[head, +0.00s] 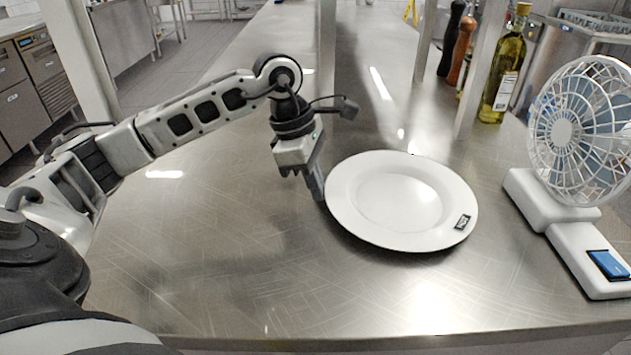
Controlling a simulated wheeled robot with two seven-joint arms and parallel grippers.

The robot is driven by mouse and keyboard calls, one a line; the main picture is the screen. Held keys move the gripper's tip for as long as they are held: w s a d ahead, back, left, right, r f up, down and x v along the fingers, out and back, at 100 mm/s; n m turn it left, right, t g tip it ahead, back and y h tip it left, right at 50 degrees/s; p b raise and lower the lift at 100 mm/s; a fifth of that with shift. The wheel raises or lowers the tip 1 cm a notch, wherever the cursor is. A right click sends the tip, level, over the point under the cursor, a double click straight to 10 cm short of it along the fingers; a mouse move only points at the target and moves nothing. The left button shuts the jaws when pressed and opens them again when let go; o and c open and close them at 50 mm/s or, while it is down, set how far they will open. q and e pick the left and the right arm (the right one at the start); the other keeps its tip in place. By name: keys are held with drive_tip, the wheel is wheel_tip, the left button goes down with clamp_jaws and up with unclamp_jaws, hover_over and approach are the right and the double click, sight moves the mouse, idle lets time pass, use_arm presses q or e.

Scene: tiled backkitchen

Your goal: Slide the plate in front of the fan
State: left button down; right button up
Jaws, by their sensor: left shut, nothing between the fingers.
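A white round plate (400,200) lies flat on the steel counter, right of the middle in the head view. A small dark label sits on its right front rim. A white fan (575,135) with a round cage and a blue switch on its base stands to the right of the plate, with a gap of bare counter between them. My left gripper (317,192) points down at the plate's left edge, its fingers shut and empty. The fingertips are at or very close to the rim; I cannot tell whether they touch. My right gripper is not in view.
An oil bottle (505,70) and two pepper mills (457,45) stand behind the plate, near metal posts (482,65). The steel counter (230,260) is clear to the left and in front of the plate. Its front edge runs along the bottom.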

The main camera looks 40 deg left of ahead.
sight(299, 196)
use_arm(q)
drive_tip(key=shift+a, duration=0.1)
drive_tip(key=shift+s+a+f, duration=0.1)
drive_tip(key=shift+s+a, duration=0.05)
drive_tip(key=shift+a, duration=0.2)
drive_tip(key=a+b, duration=0.1)
drive_tip(key=s+a, duration=0.1)
drive_tip(key=a, duration=0.1)
drive_tip(key=shift+s+f+b, duration=0.1)
drive_tip(key=shift+b, duration=0.25)
drive_tip(key=v, duration=1)
drive_tip(key=shift+d+r+p, duration=0.15)
drive_tip(key=shift+r+p, duration=0.15)
drive_tip(key=shift+p, duration=0.1)
drive_tip(key=shift+s, duration=0.15)
